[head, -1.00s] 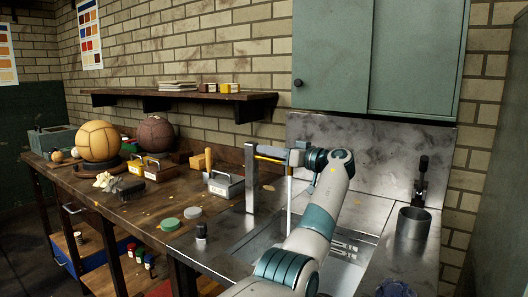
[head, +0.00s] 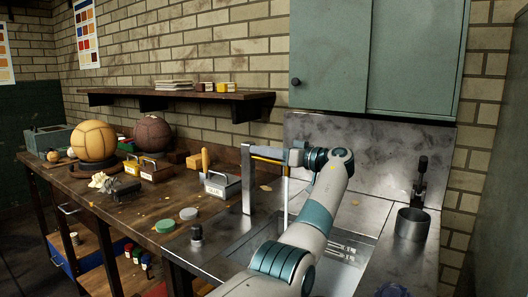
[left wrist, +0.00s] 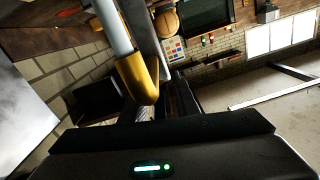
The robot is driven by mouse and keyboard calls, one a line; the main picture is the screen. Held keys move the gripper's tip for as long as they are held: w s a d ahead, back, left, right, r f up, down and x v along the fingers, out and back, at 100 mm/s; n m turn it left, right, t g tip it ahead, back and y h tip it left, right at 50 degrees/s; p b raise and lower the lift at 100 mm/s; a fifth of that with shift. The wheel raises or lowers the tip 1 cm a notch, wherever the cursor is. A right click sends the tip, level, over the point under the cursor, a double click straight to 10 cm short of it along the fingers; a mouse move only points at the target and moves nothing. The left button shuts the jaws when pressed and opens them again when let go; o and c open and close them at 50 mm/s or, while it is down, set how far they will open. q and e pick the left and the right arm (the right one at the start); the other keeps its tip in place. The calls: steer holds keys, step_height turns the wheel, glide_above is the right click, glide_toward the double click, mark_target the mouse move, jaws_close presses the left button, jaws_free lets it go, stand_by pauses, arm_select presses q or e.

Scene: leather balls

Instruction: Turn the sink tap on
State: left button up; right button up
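The sink tap has a square metal post (head: 248,180) on the left side of the sink (head: 330,245), with a brass spout (head: 268,159) reaching right. A smooth pale column (head: 285,200) drops from the spout's end into the basin and looks like running water. In the left wrist view, the brass spout tip (left wrist: 141,82) and pale column (left wrist: 111,28) are close in front of the gripper. My left gripper (head: 292,156) is at the spout's right end, beside a grey bar (head: 270,149). Its fingers are too dark and hidden to show their opening or contact. My right gripper is out of view.
A metal cup (head: 412,223) and a dark upright fitting (head: 421,180) stand right of the sink. A dark knob (head: 196,235) is at the counter's front left. A labelled caddy (head: 222,185) and balls (head: 94,141) occupy the bench. A green cabinet (head: 380,60) hangs above.

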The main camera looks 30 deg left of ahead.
arm_select(q)
steer(key=shift+d, duration=0.2)
steer(key=s+d, duration=0.1)
steer(key=d, duration=1.6)
steer(key=shift+s+b, duration=0.15)
steer(key=shift+b, duration=0.2)
